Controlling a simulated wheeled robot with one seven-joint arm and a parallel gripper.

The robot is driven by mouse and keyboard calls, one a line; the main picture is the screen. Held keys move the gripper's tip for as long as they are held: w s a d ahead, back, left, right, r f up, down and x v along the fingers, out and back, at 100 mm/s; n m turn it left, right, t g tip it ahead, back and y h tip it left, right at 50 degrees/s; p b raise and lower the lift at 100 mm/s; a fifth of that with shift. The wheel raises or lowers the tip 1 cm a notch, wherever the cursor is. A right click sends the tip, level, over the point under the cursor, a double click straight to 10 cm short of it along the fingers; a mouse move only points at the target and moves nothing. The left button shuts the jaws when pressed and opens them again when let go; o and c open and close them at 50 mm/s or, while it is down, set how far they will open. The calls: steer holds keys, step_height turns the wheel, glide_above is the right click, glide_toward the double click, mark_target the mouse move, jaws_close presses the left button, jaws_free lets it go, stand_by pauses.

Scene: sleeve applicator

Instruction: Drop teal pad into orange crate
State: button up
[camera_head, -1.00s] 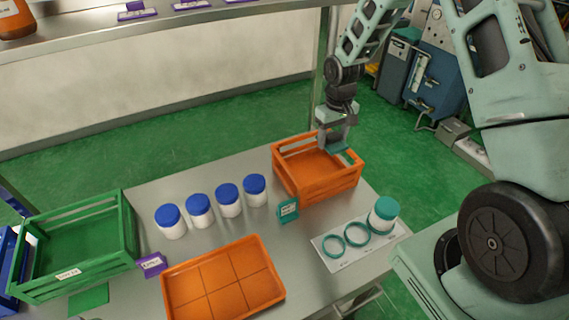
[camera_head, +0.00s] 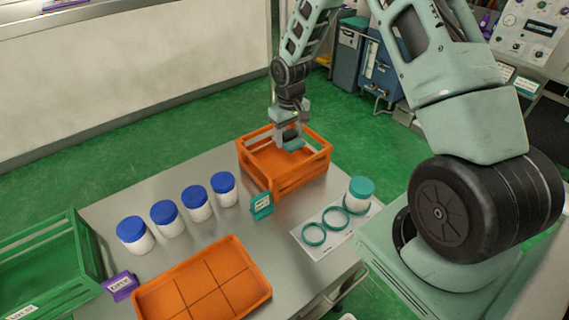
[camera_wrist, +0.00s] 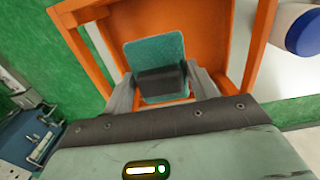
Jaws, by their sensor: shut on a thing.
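The orange crate (camera_head: 309,172) stands at the far right corner of the table. My gripper (camera_head: 288,143) is over the crate's opening, pointing down. It is shut on the teal pad (camera_head: 294,145), which lies flat in its jaws. In the wrist view the teal pad (camera_wrist: 155,52) sits between the two fingers, with the orange crate (camera_wrist: 208,40) floor and walls around it. I cannot tell the exact height of the pad above the crate floor.
A teal label stand (camera_head: 262,206) stands in front of the crate. Several white jars with blue lids (camera_head: 197,203) stand to the left. An orange divided tray (camera_head: 205,285), a green crate (camera_head: 88,262) and a teal-lidded jar (camera_head: 360,193) by teal rings are nearer.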

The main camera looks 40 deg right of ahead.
steer(key=o, duration=1)
steer(key=shift+c, duration=0.2)
steer(key=shift+r, duration=0.1)
step_height(320, 180, up, 12)
steer(key=b, duration=0.2)
